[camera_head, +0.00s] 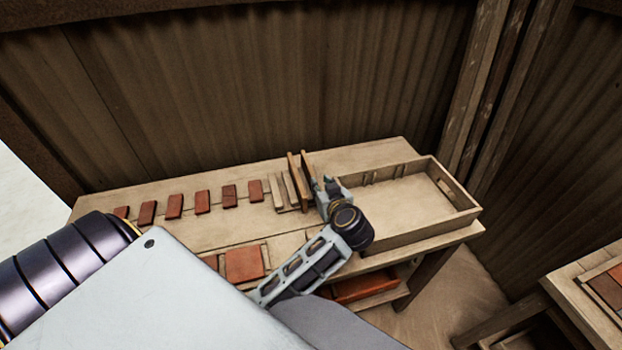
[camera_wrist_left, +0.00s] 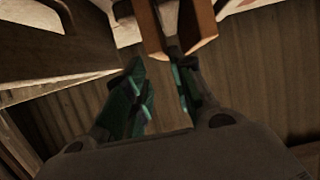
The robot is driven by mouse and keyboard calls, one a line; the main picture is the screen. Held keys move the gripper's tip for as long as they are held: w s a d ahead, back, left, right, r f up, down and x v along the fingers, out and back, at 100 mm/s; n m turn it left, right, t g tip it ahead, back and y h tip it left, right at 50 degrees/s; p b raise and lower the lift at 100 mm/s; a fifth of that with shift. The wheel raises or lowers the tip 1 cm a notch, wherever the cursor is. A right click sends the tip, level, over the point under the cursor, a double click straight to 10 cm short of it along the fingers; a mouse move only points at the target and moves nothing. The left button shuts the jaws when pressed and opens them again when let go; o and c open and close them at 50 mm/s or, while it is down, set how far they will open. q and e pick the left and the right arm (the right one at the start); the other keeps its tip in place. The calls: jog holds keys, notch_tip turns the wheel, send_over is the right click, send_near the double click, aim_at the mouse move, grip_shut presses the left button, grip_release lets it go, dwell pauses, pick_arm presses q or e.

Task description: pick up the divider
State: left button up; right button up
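Two thin upright wooden dividers (camera_head: 292,172) stand side by side in a slatted rack on the bench, with the second divider (camera_head: 305,163) close to the right. My left gripper (camera_head: 320,187) is just right of them, close to the second one. In the left wrist view, the left gripper (camera_wrist_left: 156,72) has its two teal-padded fingers apart. The orange-brown ends of two boards (camera_wrist_left: 149,38) show just beyond the fingertips, and the right fingertip is close to the gap between them. Whether a finger touches a board cannot be told. My right gripper is not in view.
An open wooden tray (camera_head: 405,235) stands right of the gripper on the bench (camera_head: 165,205). Several red tiles (camera_head: 202,201) lie in a row to the left, and a larger red tile (camera_head: 244,263) lies in front. A corrugated wall (camera_head: 240,80) rises behind. Another table (camera_head: 590,300) stands at lower right.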

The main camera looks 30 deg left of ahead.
pick_arm(q)
jog(key=shift+x, duration=1.2)
jog(key=shift+w+a+f, duration=0.1)
jog(key=shift+a, duration=0.1)
jog(key=x, duration=0.3)
jog(key=shift+a+f, duration=0.15)
jog(key=shift+a, duration=0.1)
jog(key=shift+w+a+f, duration=0.25)
jog(key=shift+w+a, duration=0.15)
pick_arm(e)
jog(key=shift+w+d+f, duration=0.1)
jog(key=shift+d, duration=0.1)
